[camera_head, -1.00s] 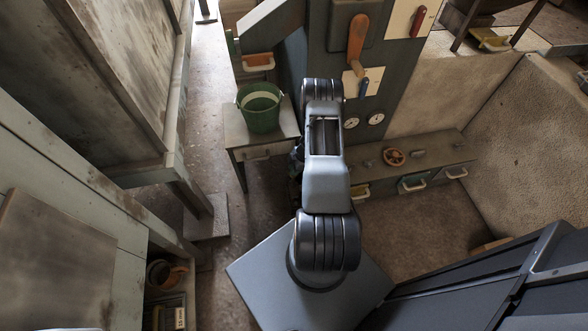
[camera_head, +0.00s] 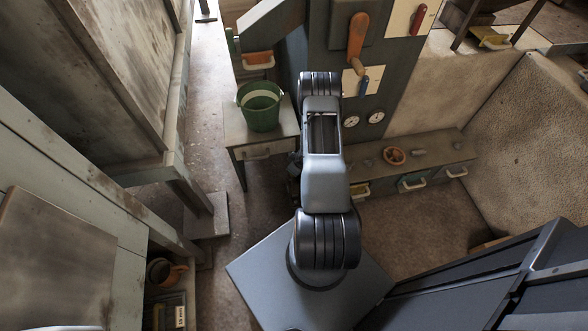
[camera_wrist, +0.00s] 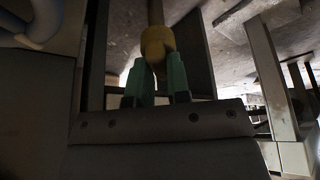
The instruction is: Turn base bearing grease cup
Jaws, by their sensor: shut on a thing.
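In the wrist view a brass-yellow rounded cup (camera_wrist: 157,42), which looks like the grease cup, sits between the two green fingers of my gripper (camera_wrist: 157,62). The gripper is shut on it. A thinner yellow stem runs from the cup to the top edge of the picture. The fingers cover the cup's near sides. In the head view my arm hides both the gripper and the cup.
In the head view a green bucket (camera_head: 260,107) stands on a small table (camera_head: 232,128) left of my arm. A dark panel with gauges (camera_head: 376,117) and levers stands ahead. A low bench with a round handwheel (camera_head: 394,156) lies to the right.

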